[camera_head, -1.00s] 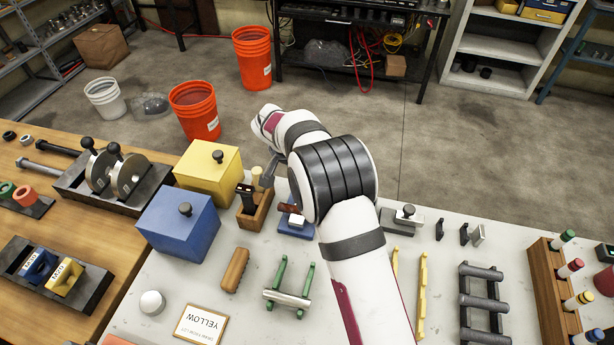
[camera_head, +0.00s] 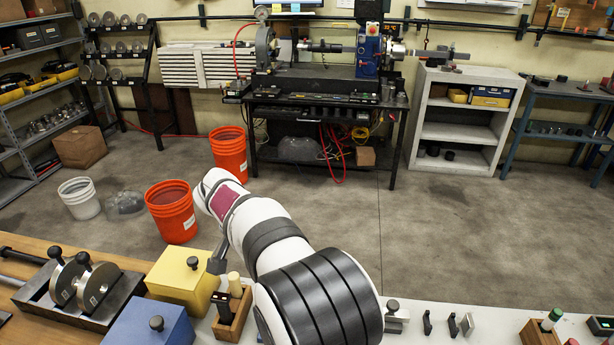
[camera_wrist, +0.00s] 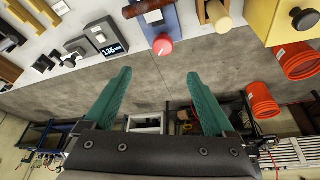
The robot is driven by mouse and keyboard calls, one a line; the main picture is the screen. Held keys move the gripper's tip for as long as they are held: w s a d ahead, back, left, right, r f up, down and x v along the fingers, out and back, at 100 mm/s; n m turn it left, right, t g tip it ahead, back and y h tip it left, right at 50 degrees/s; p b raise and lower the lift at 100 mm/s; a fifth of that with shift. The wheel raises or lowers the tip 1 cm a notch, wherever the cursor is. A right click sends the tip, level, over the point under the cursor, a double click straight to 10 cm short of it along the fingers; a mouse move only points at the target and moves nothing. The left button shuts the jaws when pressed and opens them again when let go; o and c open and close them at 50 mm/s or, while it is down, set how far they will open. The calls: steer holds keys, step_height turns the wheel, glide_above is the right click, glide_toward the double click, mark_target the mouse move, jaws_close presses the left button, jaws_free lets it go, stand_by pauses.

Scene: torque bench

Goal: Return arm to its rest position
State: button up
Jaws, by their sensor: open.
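My arm rises from the bottom of the head view and bends to the upper left, over the bench's far edge. Its wrist end stands beyond the yellow box (camera_head: 180,283). My gripper is mostly hidden in the head view. In the wrist view my gripper (camera_wrist: 158,75) shows two teal fingers spread well apart. The fingers appear clear of the bench, whose edge crosses the top of the wrist view.
On the bench near my arm are a blue box (camera_head: 148,328), a wooden holder (camera_head: 232,318) and a small red knob (camera_wrist: 162,45). Orange buckets (camera_head: 172,212) (camera_head: 228,152) stand on the floor beyond. The floor to the right (camera_head: 440,240) is clear.

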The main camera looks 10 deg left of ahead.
steer(key=s+d+r+g, duration=0.1)
steer(key=s+d+r, duration=0.2)
steer(key=s+d, duration=0.45)
steer(key=s+d+r+g, duration=0.25)
steer(key=s+d, duration=0.25)
steer(key=d, duration=0.5)
steer(key=s+d+f+y, duration=0.1)
steer(key=s+d, duration=0.1)
steer(key=s, duration=0.7)
steer(key=s+d+f+y, duration=0.2)
steer(key=s+d, duration=0.1)
steer(key=s, duration=0.7)
steer(key=shift+s+m+g+y, duration=0.2)
steer(key=shift+m+g+y, duration=0.1)
steer(key=shift+m+g, duration=0.1)
